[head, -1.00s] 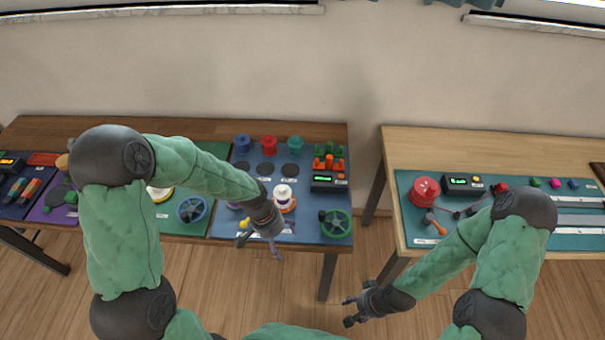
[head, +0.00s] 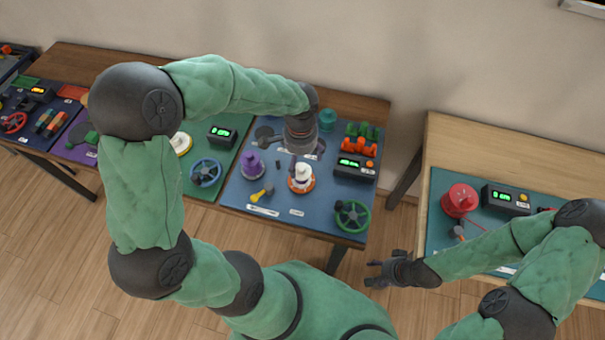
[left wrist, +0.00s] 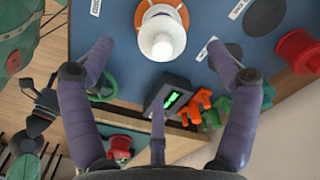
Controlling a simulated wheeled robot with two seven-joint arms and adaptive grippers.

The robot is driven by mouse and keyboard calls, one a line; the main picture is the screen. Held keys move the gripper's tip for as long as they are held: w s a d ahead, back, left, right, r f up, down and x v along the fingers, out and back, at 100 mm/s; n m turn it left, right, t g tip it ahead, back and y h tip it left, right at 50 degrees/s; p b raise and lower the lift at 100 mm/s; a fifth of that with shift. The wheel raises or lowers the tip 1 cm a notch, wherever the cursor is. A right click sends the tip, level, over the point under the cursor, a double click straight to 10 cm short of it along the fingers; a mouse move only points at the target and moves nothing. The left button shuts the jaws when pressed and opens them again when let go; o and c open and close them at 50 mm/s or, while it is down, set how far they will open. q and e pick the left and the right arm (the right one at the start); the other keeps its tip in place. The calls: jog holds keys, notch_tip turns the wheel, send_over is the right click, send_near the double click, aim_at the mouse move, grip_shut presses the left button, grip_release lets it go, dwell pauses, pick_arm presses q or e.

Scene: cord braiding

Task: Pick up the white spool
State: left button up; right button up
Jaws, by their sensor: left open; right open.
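The white spool (head: 301,175) stands upright on an orange base on the blue mat (head: 240,196) of the left table. In the left wrist view the white spool (left wrist: 162,36) is at the top centre, beyond and between the spread fingers. My left gripper (head: 298,148) is open and empty, pointing down just behind the spool in the head view; its fingers are partly hidden there. It also shows in the left wrist view (left wrist: 160,62). My right gripper (head: 372,274) is open and empty, out over the floor between the tables.
A purple spool (head: 253,165) stands left of the white one. A yellow tool (head: 262,194), a green wheel (head: 352,216), a display box (head: 354,167) and orange clips (head: 359,147) surround it. A red spool (head: 460,200) is on the right table.

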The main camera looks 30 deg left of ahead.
aim_at(301, 167)
pick_arm(q)
jog(key=shift+w+f+b, duration=0.15)
jog(key=shift+f+b, duration=0.85)
jog(key=shift+f, duration=1.85)
jog(key=c, duration=1.2)
